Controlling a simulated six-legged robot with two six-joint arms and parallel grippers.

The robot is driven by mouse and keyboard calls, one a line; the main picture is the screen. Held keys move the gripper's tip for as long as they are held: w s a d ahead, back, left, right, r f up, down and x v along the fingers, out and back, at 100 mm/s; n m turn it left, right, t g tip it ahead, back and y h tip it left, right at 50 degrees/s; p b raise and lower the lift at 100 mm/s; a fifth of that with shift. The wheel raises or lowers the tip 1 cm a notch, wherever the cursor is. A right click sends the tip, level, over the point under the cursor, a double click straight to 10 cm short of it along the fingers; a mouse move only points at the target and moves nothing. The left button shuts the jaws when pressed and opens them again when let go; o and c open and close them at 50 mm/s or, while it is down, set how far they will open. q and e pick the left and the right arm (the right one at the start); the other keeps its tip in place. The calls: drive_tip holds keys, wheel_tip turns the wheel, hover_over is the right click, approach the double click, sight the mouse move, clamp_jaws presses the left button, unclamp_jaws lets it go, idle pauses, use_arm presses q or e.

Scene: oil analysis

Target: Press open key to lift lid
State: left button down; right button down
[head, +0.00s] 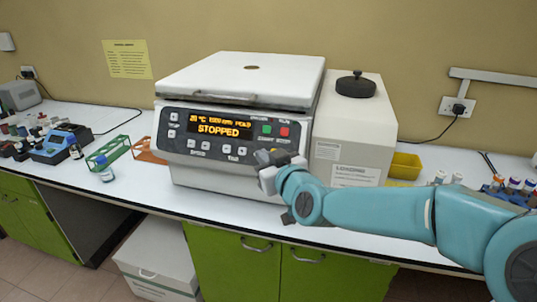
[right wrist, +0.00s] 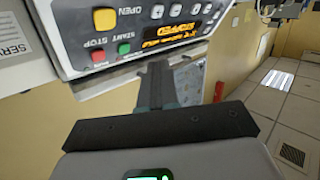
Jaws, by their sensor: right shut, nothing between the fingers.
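The white centrifuge (head: 215,170) stands on the bench, its display (head: 219,129) reading STOPPED. Its lid (head: 245,78) lies across the top with a dark seam at the front. The orange-yellow open key (right wrist: 104,20) shows upside down in the right wrist view, near the red stop key (right wrist: 98,56) and green start key (right wrist: 124,48). My right gripper (head: 268,160) is shut and empty in front of the panel's lower right; it hides that part in the head view. In the wrist view its fingers (right wrist: 157,80) are to the right of the open key. Contact cannot be told.
A beige unit with a black knob (head: 356,86) stands right of the centrifuge. A yellow bin (head: 404,166) and tube rack (head: 513,187) are further right. Green (head: 110,153) and orange (head: 149,152) racks and a blue device (head: 57,146) are on the left.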

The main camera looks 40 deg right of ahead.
drive_tip(key=shift+s+d+r, duration=0.2)
drive_tip(key=shift+s+r, duration=0.15)
drive_tip(key=shift+r, duration=0.1)
drive_tip(key=w+d+f+b, duration=0.4)
drive_tip(key=d+b, duration=0.1)
drive_tip(key=b, duration=0.3)
drive_tip(key=shift+w+d+f, duration=0.35)
drive_tip(key=shift+w, duration=0.05)
idle(1.8)
